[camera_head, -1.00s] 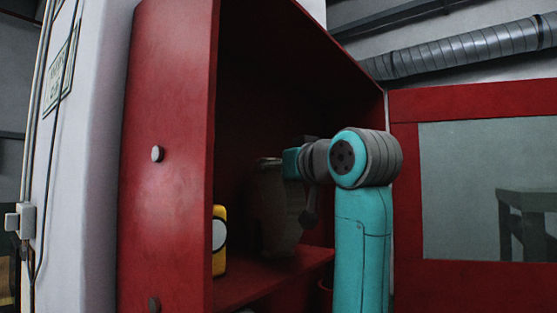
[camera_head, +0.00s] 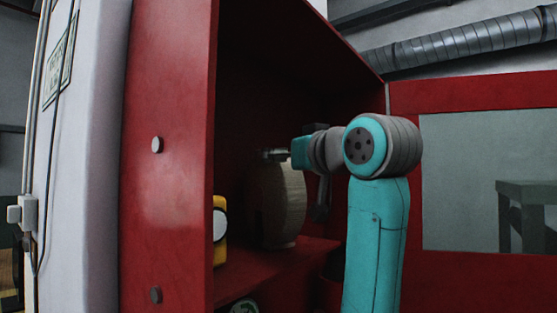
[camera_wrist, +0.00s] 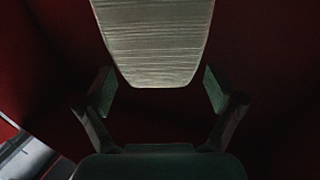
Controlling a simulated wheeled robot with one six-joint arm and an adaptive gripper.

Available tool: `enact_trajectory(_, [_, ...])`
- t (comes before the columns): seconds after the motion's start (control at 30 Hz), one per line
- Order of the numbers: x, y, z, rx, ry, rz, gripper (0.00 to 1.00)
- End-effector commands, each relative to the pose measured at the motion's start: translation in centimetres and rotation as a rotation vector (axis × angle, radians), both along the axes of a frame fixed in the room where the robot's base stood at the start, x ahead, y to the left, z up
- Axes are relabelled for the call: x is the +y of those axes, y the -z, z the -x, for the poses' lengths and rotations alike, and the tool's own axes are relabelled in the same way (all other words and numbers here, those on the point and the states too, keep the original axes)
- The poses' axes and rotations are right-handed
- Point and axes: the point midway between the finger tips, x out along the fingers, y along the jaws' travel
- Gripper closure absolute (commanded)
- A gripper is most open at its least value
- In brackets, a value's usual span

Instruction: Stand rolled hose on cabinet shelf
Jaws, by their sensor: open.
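The rolled hose (camera_head: 281,205), a pale tan roll, stands upright on the shelf (camera_head: 265,268) inside the red cabinet (camera_head: 168,215). In the wrist view the hose (camera_wrist: 156,40) shows as a ribbed pale face beyond the fingertips. My gripper (camera_wrist: 157,92) is open, with its two fingers apart and nothing between them. In the head view my gripper (camera_head: 274,155) is by the upper part of the hose, and its fingers are mostly hidden in shadow there. I cannot tell whether a finger touches the hose.
A yellow object with a round pale face (camera_head: 219,230) stands on the shelf left of the hose, partly hidden by the cabinet side. A round item (camera_head: 243,306) shows below the shelf. The glazed red door (camera_head: 480,262) is open on the right.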

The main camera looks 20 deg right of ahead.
Motion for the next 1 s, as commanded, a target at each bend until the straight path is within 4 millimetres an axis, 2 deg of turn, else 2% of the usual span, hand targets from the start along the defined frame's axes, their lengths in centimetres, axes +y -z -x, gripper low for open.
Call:
enact_trajectory(0.2, [-1.2,-0.1,4.5,-0.003,0.003,0.001,0.07])
enact_trajectory(0.43, [-2.0,-0.1,8.0,-0.002,0.001,0.001,0.07])
enact_trajectory(0.63, [-2.2,0.0,9.2,0.000,0.000,0.001,0.07])
enact_trajectory(1.0, [-2.2,0.0,9.3,0.001,0.000,0.000,0.07])
